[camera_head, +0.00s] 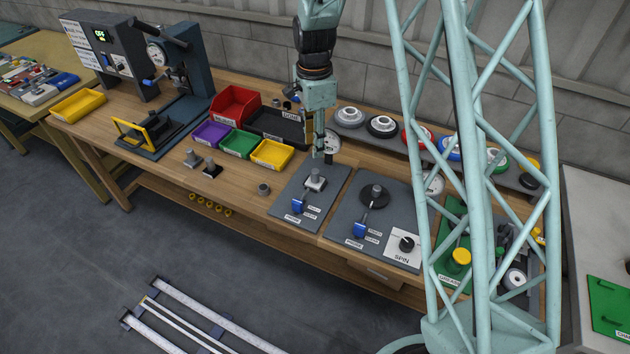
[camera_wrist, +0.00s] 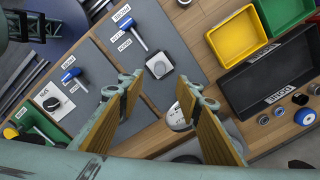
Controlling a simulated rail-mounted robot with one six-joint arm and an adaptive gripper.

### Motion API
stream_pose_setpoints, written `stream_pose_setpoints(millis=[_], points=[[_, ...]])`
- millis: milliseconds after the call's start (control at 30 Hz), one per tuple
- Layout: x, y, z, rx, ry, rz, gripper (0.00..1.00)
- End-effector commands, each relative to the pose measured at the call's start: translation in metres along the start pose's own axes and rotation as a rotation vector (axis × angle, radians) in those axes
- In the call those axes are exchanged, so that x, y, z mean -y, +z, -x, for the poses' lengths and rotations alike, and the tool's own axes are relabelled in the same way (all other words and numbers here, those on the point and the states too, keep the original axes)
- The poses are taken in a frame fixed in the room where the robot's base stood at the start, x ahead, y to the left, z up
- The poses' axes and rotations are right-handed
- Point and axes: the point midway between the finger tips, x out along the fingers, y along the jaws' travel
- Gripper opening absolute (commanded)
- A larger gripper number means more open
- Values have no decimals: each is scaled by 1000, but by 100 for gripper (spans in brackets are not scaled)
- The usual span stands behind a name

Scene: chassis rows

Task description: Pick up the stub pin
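No part is labelled as the stub pin, so I cannot tell for certain which one it is. A short upright pin on a square pale block (camera_head: 315,180) stands on the left grey fixture plate; from above, the block also shows in the wrist view (camera_wrist: 159,67). My gripper (camera_head: 319,152) points down above the rear of the left plate. In the wrist view its fingers (camera_wrist: 161,88) are apart with nothing between them.
A small grey ring (camera_head: 263,189) stands on the bench. Yellow (camera_head: 271,154), green and purple bins and a black tray (camera_wrist: 270,82) lie left of my arm. A rack of wheels (camera_head: 382,126) stands behind.

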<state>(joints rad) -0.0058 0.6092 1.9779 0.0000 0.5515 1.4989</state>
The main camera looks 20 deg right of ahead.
Motion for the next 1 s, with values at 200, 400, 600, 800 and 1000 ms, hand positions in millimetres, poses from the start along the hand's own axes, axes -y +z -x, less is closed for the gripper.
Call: stream_pose_setpoints(millis=[200, 400, 600, 800, 1000], points=[[2, 0, -7, 0, 4, -16, 32], [2, 0, -7, 0, 3, -16, 32], [2, 0, -10, 0, 4, -15, 32], [2, 0, -25, 0, 4, -15, 32], [2, 0, -48, 0, 5, -15, 32]])
